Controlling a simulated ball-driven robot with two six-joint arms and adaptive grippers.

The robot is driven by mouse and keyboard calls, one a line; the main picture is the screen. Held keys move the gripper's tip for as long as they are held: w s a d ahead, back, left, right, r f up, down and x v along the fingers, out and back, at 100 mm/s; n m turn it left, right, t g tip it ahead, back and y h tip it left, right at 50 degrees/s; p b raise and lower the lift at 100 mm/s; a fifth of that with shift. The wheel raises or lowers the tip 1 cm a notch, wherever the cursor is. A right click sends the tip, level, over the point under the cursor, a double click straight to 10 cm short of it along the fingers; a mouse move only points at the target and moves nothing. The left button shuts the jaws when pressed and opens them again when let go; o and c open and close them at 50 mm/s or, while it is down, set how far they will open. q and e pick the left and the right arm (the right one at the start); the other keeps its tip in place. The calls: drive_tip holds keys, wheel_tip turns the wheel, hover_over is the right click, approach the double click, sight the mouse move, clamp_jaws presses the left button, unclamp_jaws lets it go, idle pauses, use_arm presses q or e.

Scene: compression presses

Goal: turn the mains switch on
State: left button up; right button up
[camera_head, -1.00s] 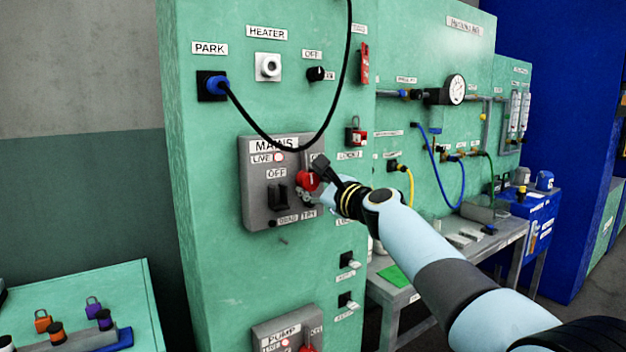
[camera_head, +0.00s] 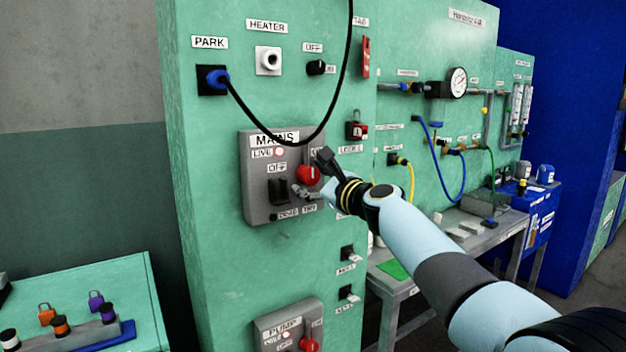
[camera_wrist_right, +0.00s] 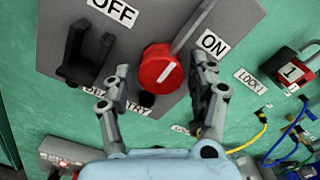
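The mains switch is a grey box (camera_head: 256,205) on the green panel, labelled MAINS. It carries a red round knob (camera_head: 308,175) with a white line, also seen in the right wrist view (camera_wrist_right: 160,68). The ON label (camera_wrist_right: 214,43) is to the knob's right and the OFF label (camera_wrist_right: 114,10) to its upper left. A black bracket (camera_head: 278,190) stands below OFF. My right gripper (camera_head: 313,176) is open, with one finger on each side of the knob. In the wrist view a small gap shows between knob and fingers on both sides. My left gripper is out of view.
A black cable (camera_head: 262,137) hangs from the PARK socket across the top of the mains box. A red padlock (camera_head: 356,131) is mounted to the right. A pump box (camera_head: 272,325) is below. A bench (camera_head: 480,240) and a green table (camera_head: 110,275) stand at the sides.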

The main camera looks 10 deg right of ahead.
drive_tip(key=v, duration=1.2)
idle(0.3)
